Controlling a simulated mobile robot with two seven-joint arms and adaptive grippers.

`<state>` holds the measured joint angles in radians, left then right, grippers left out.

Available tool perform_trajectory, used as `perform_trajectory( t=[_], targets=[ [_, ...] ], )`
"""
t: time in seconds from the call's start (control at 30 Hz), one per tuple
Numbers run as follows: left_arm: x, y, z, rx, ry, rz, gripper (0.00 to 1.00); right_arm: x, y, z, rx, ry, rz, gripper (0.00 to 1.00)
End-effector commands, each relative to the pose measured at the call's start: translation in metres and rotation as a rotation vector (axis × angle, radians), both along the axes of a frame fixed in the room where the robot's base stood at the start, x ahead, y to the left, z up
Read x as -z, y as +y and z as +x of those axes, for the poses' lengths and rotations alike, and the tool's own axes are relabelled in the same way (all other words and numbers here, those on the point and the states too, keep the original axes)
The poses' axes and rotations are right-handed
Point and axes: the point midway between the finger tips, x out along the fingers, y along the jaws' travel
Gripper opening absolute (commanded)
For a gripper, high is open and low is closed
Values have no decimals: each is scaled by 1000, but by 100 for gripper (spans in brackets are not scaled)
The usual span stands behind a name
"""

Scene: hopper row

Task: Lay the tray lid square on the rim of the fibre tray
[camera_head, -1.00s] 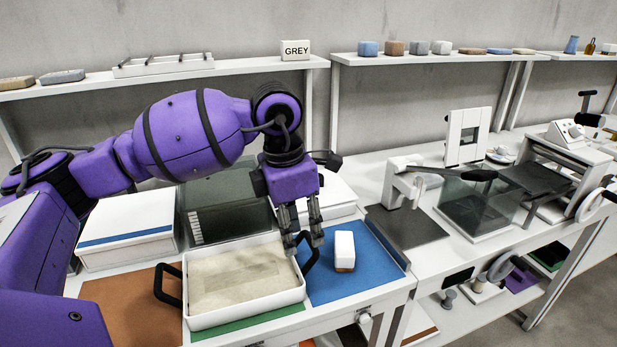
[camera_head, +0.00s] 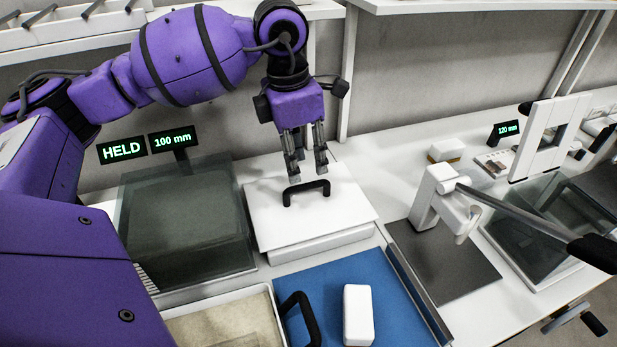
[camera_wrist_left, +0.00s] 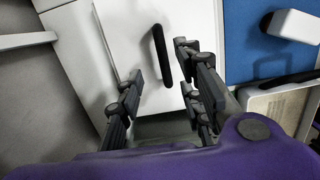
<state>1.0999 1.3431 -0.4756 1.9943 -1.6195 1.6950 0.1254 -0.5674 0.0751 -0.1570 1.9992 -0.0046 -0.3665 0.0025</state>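The tray lid (camera_head: 345,206) is a flat white plate with a black bar handle (camera_head: 306,188). It lies on a white box behind the blue mat. My left gripper (camera_head: 308,167) is open and empty above the lid, close to the handle. In the left wrist view the handle (camera_wrist_left: 161,55) shows beyond the gap between the spread fingers (camera_wrist_left: 165,95), apart from them. The fibre tray (camera_head: 226,296) is at the bottom of the head view, partly cut off, uncovered, with a beige fibre layer inside and a black side handle. My right gripper is not in view.
A white block (camera_head: 358,315) stands on the blue mat (camera_head: 345,275) beside the tray. A dark glass tank (camera_head: 185,220) stands left of the lid, with displays reading HELD and 100 mm behind it. A lever device (camera_head: 440,200) stands to the right.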

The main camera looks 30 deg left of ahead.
Motion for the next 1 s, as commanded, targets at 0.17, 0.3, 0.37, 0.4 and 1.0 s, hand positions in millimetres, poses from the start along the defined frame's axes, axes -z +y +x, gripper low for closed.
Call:
perform_trajectory(
  t=[0.17, 0.3, 0.37, 0.4, 1.0],
  targets=[
    [8, -1, 0, 0, 3, 0, 34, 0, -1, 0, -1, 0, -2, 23],
    [24, -2, 1, 0, 2, 1, 34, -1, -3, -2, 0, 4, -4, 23],
    [30, -3, 0, 0, 3, 0, 34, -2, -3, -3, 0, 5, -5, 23],
    [34, -4, 0, 0, 2, -1, 34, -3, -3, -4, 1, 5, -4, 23],
    [78, -9, 2, 0, -1, -1, 32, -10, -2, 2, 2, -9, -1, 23]
  ],
)
